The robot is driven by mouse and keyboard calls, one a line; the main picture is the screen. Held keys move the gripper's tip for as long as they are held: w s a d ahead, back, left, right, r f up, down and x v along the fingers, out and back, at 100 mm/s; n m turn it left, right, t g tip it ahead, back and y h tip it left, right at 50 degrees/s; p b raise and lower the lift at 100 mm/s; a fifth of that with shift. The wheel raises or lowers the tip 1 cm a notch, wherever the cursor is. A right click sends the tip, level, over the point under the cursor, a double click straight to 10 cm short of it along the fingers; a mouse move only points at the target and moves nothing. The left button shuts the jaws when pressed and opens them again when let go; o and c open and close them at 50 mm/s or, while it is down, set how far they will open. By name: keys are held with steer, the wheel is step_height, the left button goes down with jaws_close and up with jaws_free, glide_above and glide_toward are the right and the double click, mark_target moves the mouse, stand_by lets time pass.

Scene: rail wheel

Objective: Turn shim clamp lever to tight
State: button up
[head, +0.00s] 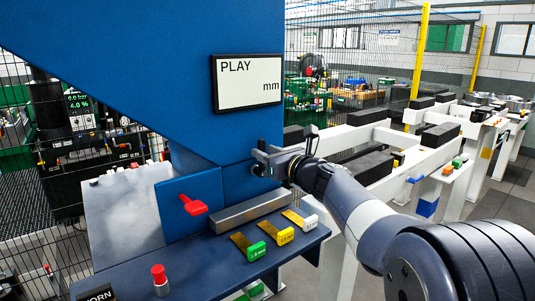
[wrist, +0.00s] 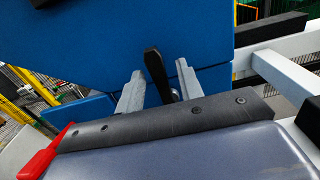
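A black lever (wrist: 155,68) stands against the blue machine face in the wrist view, slightly tilted. I take it as the shim clamp lever; no label shows. My gripper (wrist: 158,72) is open, with one finger on each side of the lever and visible gaps between. In the head view my gripper (head: 259,159) is at the blue machine (head: 150,60), right of a red lever (head: 193,204). There the black lever is hard to tell from the fingers. The lever's lower end is hidden in the wrist view.
Below my gripper are a grey bar (head: 250,213) and green (head: 256,251), yellow (head: 284,236) and white (head: 309,223) tagged shims on a blue shelf. A red button (head: 160,280) stands at front left. A PLAY display (head: 247,83) is above, with no number. White rails (head: 400,150) lie right.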

steer(key=shift+o, duration=0.2)
steer(key=b+v, duration=0.2)
steer(key=v, duration=0.8)
steer(key=shift+s+d, duration=0.25)
steer(key=shift+s, duration=0.1)
steer(key=p+x, duration=0.1)
steer(key=x, duration=1)
steer(key=shift+s+a+p, duration=0.15)
steer(key=shift+p, duration=0.2)
